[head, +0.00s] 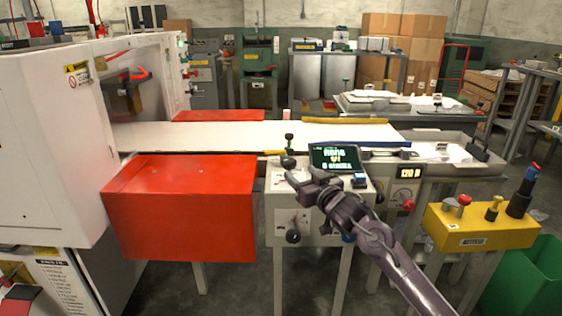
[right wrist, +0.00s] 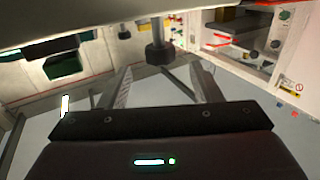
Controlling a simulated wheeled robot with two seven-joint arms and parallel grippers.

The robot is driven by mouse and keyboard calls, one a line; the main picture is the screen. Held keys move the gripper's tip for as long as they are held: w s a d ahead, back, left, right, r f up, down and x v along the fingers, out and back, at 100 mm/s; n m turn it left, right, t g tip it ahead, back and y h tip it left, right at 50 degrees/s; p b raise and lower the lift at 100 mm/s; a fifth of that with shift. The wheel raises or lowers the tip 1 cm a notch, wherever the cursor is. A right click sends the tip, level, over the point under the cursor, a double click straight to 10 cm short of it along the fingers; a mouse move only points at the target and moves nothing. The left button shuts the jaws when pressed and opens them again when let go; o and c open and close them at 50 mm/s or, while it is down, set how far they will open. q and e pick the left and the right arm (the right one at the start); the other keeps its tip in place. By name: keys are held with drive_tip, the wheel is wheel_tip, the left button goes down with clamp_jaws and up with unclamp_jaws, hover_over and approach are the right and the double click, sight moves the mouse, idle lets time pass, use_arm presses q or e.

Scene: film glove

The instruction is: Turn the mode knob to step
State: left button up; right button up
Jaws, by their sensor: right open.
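My right gripper (head: 302,181) is in front of the white control box (head: 281,219) in the head view, its fingers open and apart. In the right wrist view a black knob (right wrist: 158,52) shows between the two open fingers (right wrist: 161,74); I cannot tell whether they reach around it, and nothing appears gripped. In the head view a black knob (head: 293,236) sits low on the box's front and another black knob (head: 288,162) stands on top, left of the screen (head: 337,157). Knob markings are too small to read. My left gripper is not in view.
A red cover (head: 180,208) stands left of the box. A white conveyor bed (head: 240,136) runs behind. To the right are a gauge box with a display reading 120 (head: 407,173), a yellow button box (head: 476,226) and a green bin (head: 527,279).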

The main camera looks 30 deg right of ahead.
sight(293, 166)
drive_tip(key=shift+w, duration=0.35)
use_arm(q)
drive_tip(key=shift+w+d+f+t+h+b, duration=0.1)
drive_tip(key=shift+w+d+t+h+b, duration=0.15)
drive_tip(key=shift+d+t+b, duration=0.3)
use_arm(e)
drive_tip(key=shift+w+d+r, duration=0.1)
drive_tip(key=shift+w+d, duration=0.05)
drive_tip(key=shift+w, duration=1.6)
drive_tip(key=shift+w+d, duration=0.1)
drive_tip(key=shift+w, duration=1.6)
drive_tip(key=c, duration=1)
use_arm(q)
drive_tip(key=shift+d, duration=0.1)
use_arm(e)
drive_tip(key=shift+o, duration=0.2)
